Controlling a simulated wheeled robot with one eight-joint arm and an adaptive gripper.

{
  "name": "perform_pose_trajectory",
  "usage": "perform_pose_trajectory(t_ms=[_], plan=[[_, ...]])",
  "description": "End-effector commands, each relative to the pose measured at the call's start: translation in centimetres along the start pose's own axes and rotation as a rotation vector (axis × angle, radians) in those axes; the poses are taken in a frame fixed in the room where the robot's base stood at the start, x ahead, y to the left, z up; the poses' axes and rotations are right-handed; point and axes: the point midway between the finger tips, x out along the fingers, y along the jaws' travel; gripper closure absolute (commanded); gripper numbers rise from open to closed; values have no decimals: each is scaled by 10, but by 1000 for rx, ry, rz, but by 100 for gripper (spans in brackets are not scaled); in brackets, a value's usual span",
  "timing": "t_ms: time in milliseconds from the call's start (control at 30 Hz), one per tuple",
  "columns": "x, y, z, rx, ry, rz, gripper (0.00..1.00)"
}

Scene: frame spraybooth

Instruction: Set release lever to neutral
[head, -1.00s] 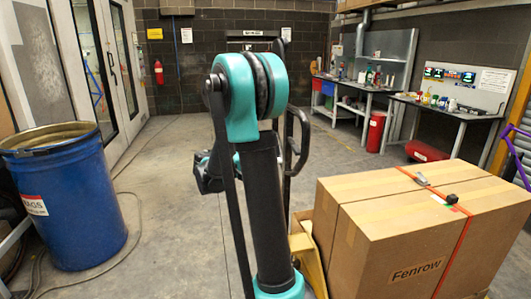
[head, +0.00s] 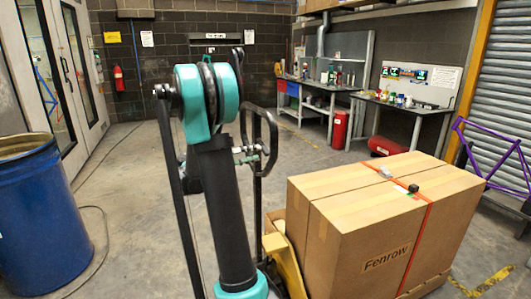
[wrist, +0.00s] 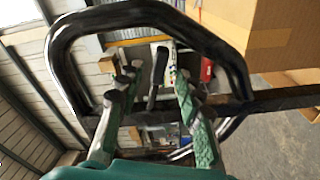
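The pallet truck's black loop handle (head: 272,140) stands upright left of the strapped cartons in the head view. In the wrist view the same handle (wrist: 60,62) frames the picture. A short dark lever (wrist: 158,66), which looks like the release lever, shows inside the loop. My gripper (wrist: 153,85) is open, with its teal fingers apart on either side of the lever. I cannot tell whether either finger touches it. In the head view my gripper (head: 250,154) is at the handle loop, partly hidden by my arm. The lever's setting is not clear.
Large Fenrow cartons (head: 345,240) sit on the yellow pallet truck (head: 284,262) at right. A blue drum (head: 40,225) stands at left. Workbenches (head: 325,90) and a purple bike frame (head: 490,165) are farther back.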

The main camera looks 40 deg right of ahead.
Motion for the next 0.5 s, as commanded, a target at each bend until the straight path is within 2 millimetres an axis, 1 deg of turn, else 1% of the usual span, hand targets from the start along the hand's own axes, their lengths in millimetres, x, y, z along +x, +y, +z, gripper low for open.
perform_pose_trajectory(t_ms=[33, 200, 300, 500], plan=[[11, 0, 1, 0, -3, 1, 64], [37, 0, 0, 0, -2, 1, 64], [48, 0, 0, 0, -2, 0, 64], [57, 0, 0, 0, 0, -1, 64]])
